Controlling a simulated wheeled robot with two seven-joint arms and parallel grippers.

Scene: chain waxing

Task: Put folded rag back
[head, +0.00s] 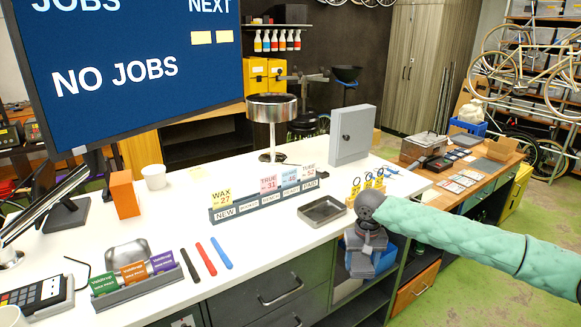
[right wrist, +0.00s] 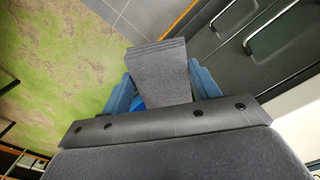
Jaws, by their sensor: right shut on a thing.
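My right gripper (head: 363,260) hangs down past the front edge of the white counter, in front of the cabinets. Blue also shows around the gripper in the head view (head: 388,258). My left gripper is not in view.
The white counter (head: 255,250) holds a metal tray (head: 322,211), a card rack (head: 265,203) and a grey box (head: 352,135). Drawers (head: 280,288) lie below the counter edge. Green floor is free at right.

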